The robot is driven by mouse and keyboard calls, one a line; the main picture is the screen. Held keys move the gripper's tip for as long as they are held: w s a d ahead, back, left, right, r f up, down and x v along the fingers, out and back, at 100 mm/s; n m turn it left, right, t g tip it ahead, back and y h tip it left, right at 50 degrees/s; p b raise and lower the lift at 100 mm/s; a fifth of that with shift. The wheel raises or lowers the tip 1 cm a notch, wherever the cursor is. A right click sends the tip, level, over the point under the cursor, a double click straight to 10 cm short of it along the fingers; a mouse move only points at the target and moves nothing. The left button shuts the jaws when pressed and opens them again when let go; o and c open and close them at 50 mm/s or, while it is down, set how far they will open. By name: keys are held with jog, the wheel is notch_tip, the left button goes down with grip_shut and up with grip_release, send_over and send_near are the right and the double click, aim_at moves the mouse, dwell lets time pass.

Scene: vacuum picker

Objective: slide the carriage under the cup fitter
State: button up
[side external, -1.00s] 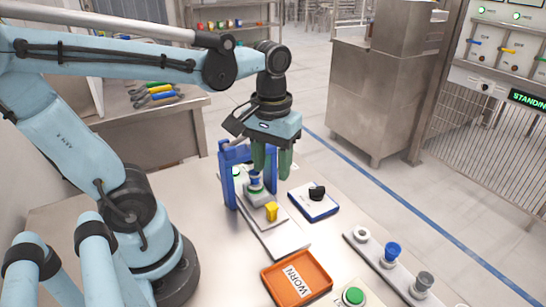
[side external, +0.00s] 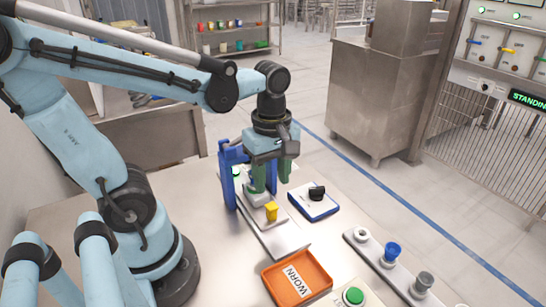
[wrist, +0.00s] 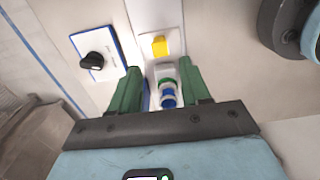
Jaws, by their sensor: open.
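The carriage (side external: 262,214), a pale plate with a yellow tab (side external: 271,212), sits on a white track in front of the blue frame of the cup fitter (side external: 229,180). It also shows in the wrist view (wrist: 148,46). A small white block with a green ring and a blue cup (wrist: 168,98) stands on the carriage. My gripper (side external: 270,186) is open and low over the carriage. In the wrist view, its green fingers (wrist: 160,88) stand on either side of the block and cup. Contact cannot be told. The cup is mostly hidden in the side view.
A blue-edged white pad with a black knob (side external: 317,192) lies right of the track. An orange tray marked WORN (side external: 297,280) is in front. A strip with white, blue and grey parts (side external: 393,262) and a green button (side external: 353,296) are at the right front.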

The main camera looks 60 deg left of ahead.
aim_at(272, 207)
jog(key=shift+f, duration=4.45)
grip_shut()
